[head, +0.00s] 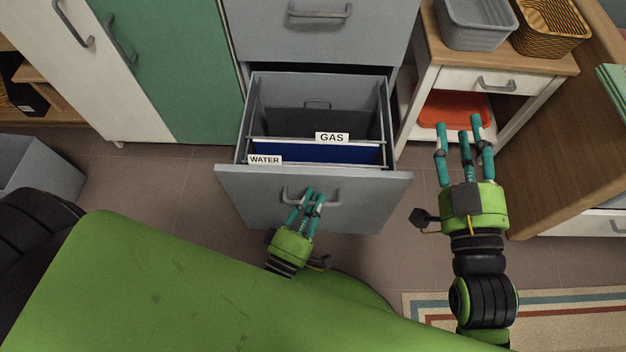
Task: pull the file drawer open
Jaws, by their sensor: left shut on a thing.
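The file drawer (350,215) is the lower drawer of a grey cabinet and stands pulled out toward me. Its inside shows a blue hanging file (290,150) with a WATER tab (265,160) and a GAS tab (332,137), and a dark file behind them. My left gripper (309,197) is at the front panel, shut on the drawer handle (331,197). My fingers hide part of the handle. My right gripper (460,135) is open and empty, in the air to the right of the drawer, with its fingers apart.
The upper drawer (285,40) is shut. A green cabinet door (180,80) stands on the left. On the right are a small wooden-topped cabinet (555,62) with a grey basket (474,25) and a wicker basket (550,25), and a wooden desk (570,150). Floor shows beside the drawer.

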